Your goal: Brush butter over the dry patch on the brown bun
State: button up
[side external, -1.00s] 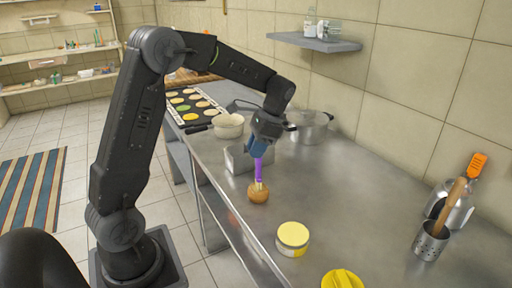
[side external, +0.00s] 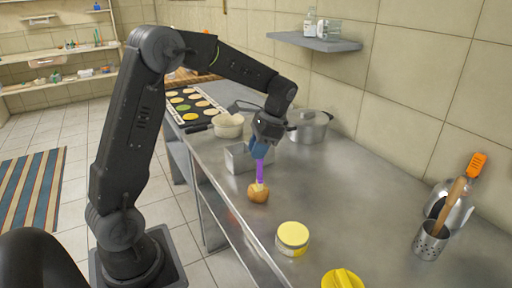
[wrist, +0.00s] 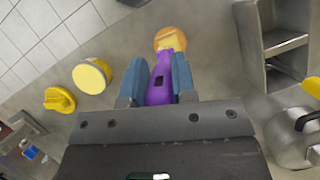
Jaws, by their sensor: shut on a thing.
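The brown bun (side external: 258,193) sits on the steel counter, below my gripper. My gripper (side external: 260,150) is shut on a purple-handled brush (side external: 260,172), which points down with its pale bristles at the top of the bun. In the wrist view the brush handle (wrist: 159,85) lies between the blue fingers, and its yellowish bristles overlap the bun (wrist: 169,34). The bristles appear to touch the bun; the dry patch cannot be made out. An open tub of yellow butter (side external: 292,238) stands on the counter in front of the bun, and it also shows in the wrist view (wrist: 92,76).
A yellow lid (side external: 343,279) lies near the counter's front. A metal bin (side external: 238,158), a pan (side external: 228,126) and a pot (side external: 309,126) stand behind the bun. A utensil holder (side external: 430,241) is at right. The counter right of the bun is clear.

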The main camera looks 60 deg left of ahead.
jog(key=shift+d, duration=0.2)
jog(key=shift+a, duration=0.65)
dwell(1.8)
